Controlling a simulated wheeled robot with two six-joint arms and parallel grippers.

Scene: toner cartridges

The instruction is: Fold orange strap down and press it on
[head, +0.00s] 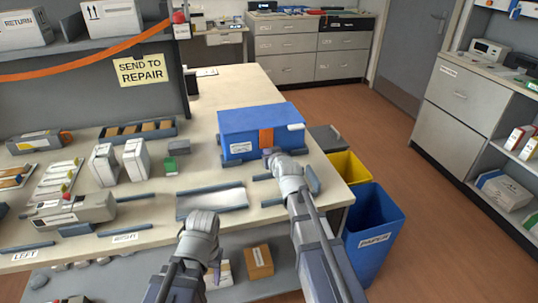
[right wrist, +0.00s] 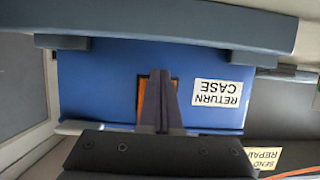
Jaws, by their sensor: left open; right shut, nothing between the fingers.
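The blue return case (head: 240,124) stands closed near the right end of the table. Its orange strap (head: 266,138) hangs down the front face from the top edge. My right gripper (head: 267,152) is at the front of the case, at the strap's lower part. In the right wrist view, the shut fingers (right wrist: 161,85) overlap the strap (right wrist: 144,100), with nothing held between them. I cannot tell whether they touch it. The case's "RETURN CASE" label (right wrist: 217,93) appears upside down there. My left gripper (head: 214,266) is open, low at the table's front edge, partly hidden by its wrist.
A grey tray (head: 212,203) lies on the table left of my right arm. White boxes (head: 136,160) and a grey cartridge (head: 75,209) are further left. Yellow (head: 350,167) and blue paper (head: 374,232) bins stand off the table's right end.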

